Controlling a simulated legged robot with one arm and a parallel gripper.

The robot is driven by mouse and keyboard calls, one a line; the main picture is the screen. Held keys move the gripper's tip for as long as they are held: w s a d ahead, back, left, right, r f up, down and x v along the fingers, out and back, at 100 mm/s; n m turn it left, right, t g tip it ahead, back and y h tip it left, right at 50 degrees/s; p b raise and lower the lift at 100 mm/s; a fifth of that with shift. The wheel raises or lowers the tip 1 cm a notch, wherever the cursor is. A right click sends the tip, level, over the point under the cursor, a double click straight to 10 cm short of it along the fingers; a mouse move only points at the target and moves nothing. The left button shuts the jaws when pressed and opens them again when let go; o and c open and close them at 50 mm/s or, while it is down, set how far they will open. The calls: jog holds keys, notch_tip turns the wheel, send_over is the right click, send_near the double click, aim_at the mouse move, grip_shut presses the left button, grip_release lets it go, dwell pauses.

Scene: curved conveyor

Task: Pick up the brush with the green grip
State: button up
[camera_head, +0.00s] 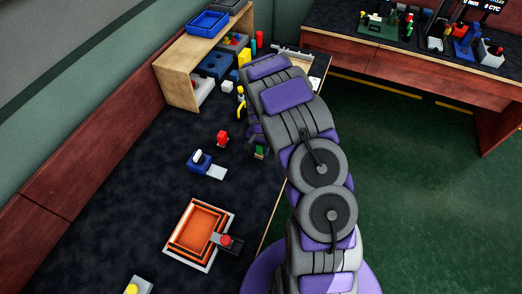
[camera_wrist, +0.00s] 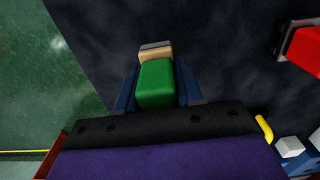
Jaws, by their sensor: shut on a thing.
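The brush with the green grip (camera_wrist: 156,84) is between my gripper's fingers (camera_wrist: 156,88) in the wrist view. Its green grip faces the camera, with a tan band and a grey end beyond it. My gripper is shut on the green grip. In the head view the brush (camera_head: 260,152) shows as a small green piece beside my arm, near the table's right edge. The gripper itself is mostly hidden behind my arm there. I cannot tell whether the brush touches the table.
A red object (camera_head: 222,138) and a blue block with a white top (camera_head: 200,161) lie left of the brush. An orange tray (camera_head: 183,262) is nearer. A wooden shelf (camera_head: 176,85) with bins stands at the back. The dark tabletop between them is clear.

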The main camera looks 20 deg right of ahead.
jog(key=s, duration=0.5)
jog(key=s+r+p, duration=0.1)
jog(key=s, duration=0.4)
jog(key=s+r+p, duration=0.1)
jog(key=s, duration=0.5)
jog(key=shift+d, duration=0.4)
